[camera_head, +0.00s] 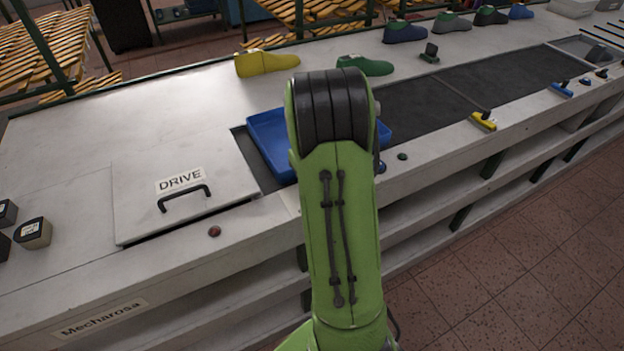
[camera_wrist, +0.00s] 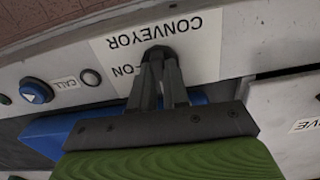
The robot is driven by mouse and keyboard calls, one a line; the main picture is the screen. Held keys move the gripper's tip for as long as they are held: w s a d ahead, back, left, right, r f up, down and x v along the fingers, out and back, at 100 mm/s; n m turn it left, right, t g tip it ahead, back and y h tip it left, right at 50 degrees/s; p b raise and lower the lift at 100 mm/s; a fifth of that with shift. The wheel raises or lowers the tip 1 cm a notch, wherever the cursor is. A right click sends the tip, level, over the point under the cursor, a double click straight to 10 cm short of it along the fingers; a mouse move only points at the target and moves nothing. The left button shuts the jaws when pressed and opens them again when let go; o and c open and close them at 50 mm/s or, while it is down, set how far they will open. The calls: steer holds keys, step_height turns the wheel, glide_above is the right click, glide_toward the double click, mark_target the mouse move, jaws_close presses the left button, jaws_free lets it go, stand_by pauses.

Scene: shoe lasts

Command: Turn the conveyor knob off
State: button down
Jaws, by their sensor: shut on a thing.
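The conveyor knob (camera_wrist: 158,52) is a small dark knob on the white CONVEYOR label (camera_wrist: 205,48), which appears upside down in the wrist view. My gripper (camera_wrist: 160,66) is shut on the knob, its two dark fingers meeting around it. The "ON" mark (camera_wrist: 124,70) shows just left of the fingers. Any OFF mark is hidden, and the knob's exact angle is hard to tell. In the head view, my green arm hides the knob, the label and my gripper.
A blue tray (camera_head: 268,142) lies behind my arm, beside the DRIVE hatch (camera_head: 135,205). The wrist view shows a blue CALL button (camera_wrist: 36,90) left of the label. Yellow (camera_head: 266,63) and green (camera_head: 365,65) shoe lasts stand farther back. The dark belt (camera_head: 500,80) runs right.

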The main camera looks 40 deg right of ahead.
steer(key=shift+n, duration=0.4)
steer(key=c, duration=1.1)
jaws_free()
step_height(320, 180, up, 16)
steer(key=p, duration=0.4)
steer(key=shift+f, duration=0.1)
steer(key=s+a+r+t, duration=0.2)
steer(key=a+r, duration=0.2)
steer(key=a, duration=0.4)
steer(key=s+a+n+t, duration=0.1)
steer(key=s+a, duration=0.3)
steer(key=a, duration=0.1)
steer(key=s+a+n+t, duration=0.1)
steer(key=s+a, duration=0.4)
steer(key=s+a+f+n+t, duration=0.1)
steer(key=s+a, duration=0.4)
steer(key=shift+a+t, duration=0.15)
steer(key=shift+t, duration=0.15)
